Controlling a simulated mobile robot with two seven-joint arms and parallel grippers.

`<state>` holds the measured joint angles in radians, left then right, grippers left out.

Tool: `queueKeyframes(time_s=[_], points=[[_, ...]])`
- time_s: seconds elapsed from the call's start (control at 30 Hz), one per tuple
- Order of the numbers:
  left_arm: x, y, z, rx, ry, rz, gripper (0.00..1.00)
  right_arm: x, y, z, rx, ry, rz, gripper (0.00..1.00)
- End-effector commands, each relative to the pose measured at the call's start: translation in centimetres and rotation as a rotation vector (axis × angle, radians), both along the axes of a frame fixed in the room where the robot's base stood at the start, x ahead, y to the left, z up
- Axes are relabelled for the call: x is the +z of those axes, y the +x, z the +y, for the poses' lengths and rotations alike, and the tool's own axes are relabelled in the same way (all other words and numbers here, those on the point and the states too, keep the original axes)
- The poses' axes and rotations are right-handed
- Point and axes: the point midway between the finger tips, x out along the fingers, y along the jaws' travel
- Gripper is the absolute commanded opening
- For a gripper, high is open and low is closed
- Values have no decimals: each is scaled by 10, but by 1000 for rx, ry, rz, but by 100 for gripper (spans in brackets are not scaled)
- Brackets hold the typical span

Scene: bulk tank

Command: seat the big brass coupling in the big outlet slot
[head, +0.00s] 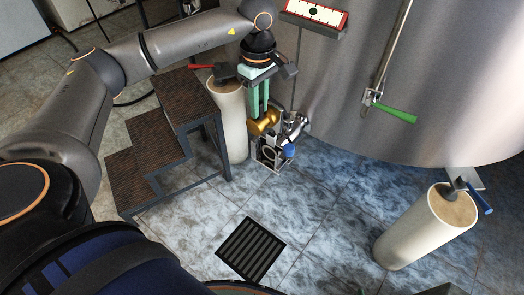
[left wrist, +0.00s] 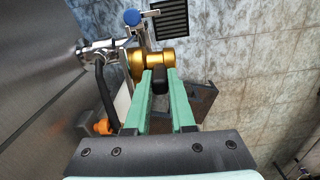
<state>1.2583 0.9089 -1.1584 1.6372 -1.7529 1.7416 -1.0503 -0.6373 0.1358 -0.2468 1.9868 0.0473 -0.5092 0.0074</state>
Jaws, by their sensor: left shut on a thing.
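The big brass coupling (head: 262,124) is gold and rounded, low against the tank's front. My left gripper (head: 259,108), with long green fingers pointing down, is shut on it from above. In the left wrist view the coupling (left wrist: 168,58) shows at the fingertips, with a dark grip piece (left wrist: 160,80) between the green fingers. The steel outlet fitting (head: 292,130) with a blue knob (head: 289,150) is beside the coupling; it also shows in the left wrist view (left wrist: 97,53). I cannot tell whether the coupling touches the fitting or sits in a slot. My right gripper is not in view.
The large steel tank (head: 340,90) fills the back right. Brown-topped steps (head: 150,143) and a pale pillar (head: 233,125) stand left of the coupling. Another pillar (head: 422,230) stands at right. A floor drain (head: 250,250) lies in front; the blue tiles around it are clear.

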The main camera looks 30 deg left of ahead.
Motion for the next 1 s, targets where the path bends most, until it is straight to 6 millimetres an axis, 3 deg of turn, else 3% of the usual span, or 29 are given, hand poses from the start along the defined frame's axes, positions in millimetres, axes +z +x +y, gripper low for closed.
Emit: queueKeyframes(time_s=[0.13,0.4,0.57,0.8,1.0], points=[[-3,4,3,72,-1,2,0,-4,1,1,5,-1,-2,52],[-48,4,4,78,0,2,0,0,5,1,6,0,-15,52],[-59,4,3,76,0,0,0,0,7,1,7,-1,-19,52],[-90,4,3,75,0,2,0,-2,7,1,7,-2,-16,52],[-93,5,3,75,-1,-2,0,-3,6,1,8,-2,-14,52]])
